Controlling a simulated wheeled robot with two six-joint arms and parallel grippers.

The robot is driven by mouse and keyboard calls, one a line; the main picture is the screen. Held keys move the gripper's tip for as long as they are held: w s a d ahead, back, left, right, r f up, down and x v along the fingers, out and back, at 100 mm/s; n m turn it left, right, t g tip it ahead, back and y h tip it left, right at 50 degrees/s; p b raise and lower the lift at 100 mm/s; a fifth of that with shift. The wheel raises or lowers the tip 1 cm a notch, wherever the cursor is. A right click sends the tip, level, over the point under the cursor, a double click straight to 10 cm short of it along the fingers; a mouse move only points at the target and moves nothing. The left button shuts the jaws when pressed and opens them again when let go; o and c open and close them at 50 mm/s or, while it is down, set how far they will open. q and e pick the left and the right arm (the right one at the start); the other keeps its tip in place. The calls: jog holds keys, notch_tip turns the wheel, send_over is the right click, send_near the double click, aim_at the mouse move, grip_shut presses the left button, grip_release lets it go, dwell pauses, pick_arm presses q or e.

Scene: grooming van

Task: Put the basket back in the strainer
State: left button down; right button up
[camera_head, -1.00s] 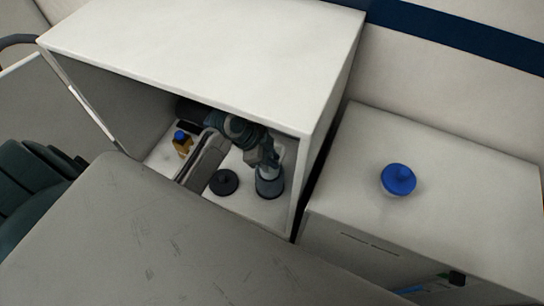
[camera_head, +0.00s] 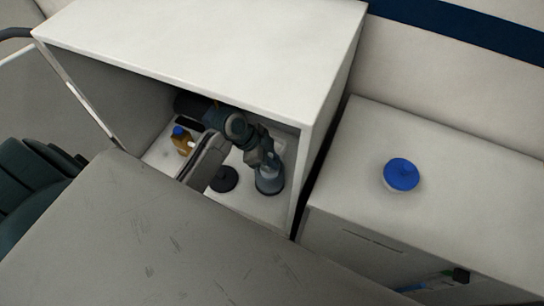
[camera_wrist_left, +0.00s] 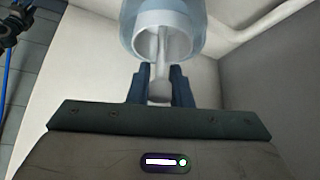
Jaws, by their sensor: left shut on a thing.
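The strainer (camera_head: 270,186) is a clear bluish cup standing on the floor of the open white cabinet. It also shows at the top of the left wrist view (camera_wrist_left: 198,38). The basket (camera_wrist_left: 178,42) is a white ring with a central stem, seen within the cup's outline. Whether it is fully seated I cannot tell. My left gripper (camera_head: 267,164) reaches into the cabinet from the left, above the strainer. In the left wrist view its fingers (camera_wrist_left: 160,86) are shut on the basket's white stem. My right gripper is not in view.
A black disc (camera_head: 224,179) lies left of the strainer. An amber bottle with a blue cap (camera_head: 182,141) stands further left. The cabinet's top (camera_head: 215,45) and side panel (camera_head: 312,170) enclose my arm. A blue-topped object (camera_head: 401,174) sits on the right counter, otherwise clear on top.

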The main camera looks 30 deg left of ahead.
aim_at(272, 171)
pick_arm(q)
jog(key=shift+f+b, duration=0.85)
jog(key=shift+f, duration=0.7)
jog(key=shift+f+b, duration=0.6)
jog(key=shift+f, duration=0.6)
jog(key=shift+f+b, duration=0.35)
jog(key=shift+f, duration=0.25)
